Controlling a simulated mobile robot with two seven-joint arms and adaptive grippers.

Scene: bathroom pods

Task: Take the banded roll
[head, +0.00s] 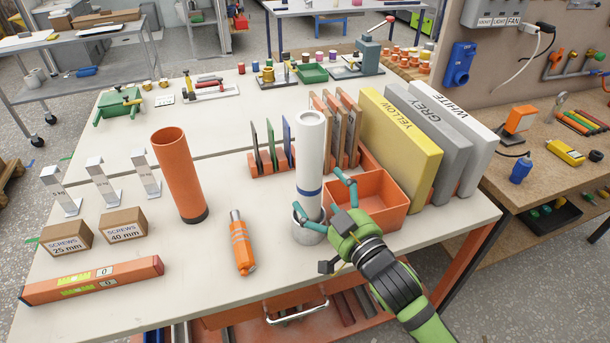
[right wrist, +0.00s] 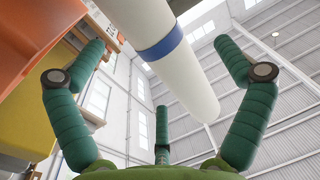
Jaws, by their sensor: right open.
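The banded roll (head: 310,150) is a tall white cylinder with a blue band near its lower end. It stands upright in a round grey holder (head: 309,233) near the front of the table. In the right wrist view the roll (right wrist: 185,70) slants across the top middle, between the spread fingers. My right gripper (head: 320,203) is open at the roll's lower part, with teal fingers to either side of it. I cannot tell whether any finger touches it. My left gripper is not in view.
An orange bin (head: 375,190) stands close right of the roll, with yellow, grey and white slabs beyond. A rack with upright panels (head: 270,165) is behind.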

